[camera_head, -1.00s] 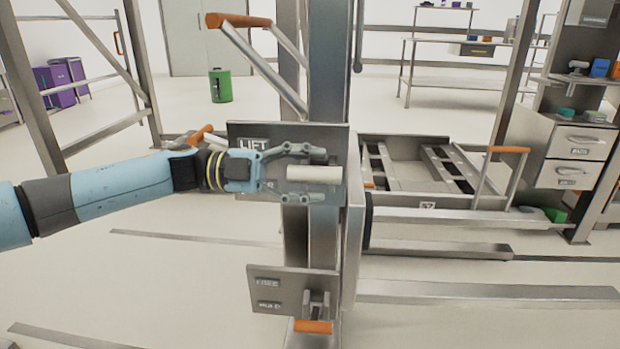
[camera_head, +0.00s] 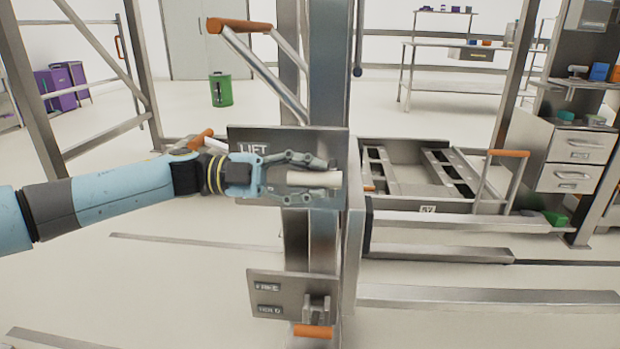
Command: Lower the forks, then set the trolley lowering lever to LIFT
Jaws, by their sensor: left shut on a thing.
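The trolley lowering lever has a cream cylindrical handle (camera_head: 314,179) in front of a grey plate marked LIFT (camera_head: 285,138) on the trolley's mast. The plate's lower label is hidden behind my gripper. My left gripper (camera_head: 312,178) comes in from the left and is shut on this handle, one finger above and one below. The handle lies level, pointing right. Long grey bars (camera_head: 450,252) run right from the mast, low over the floor; I cannot tell for sure which are the forks. My right gripper is out of view.
A lower plate marked FREE and HOLD (camera_head: 277,284) carries an orange-ended lever (camera_head: 313,331). An orange-topped handle (camera_head: 239,25) juts left from the mast. A green can (camera_head: 220,90) stands on open floor behind.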

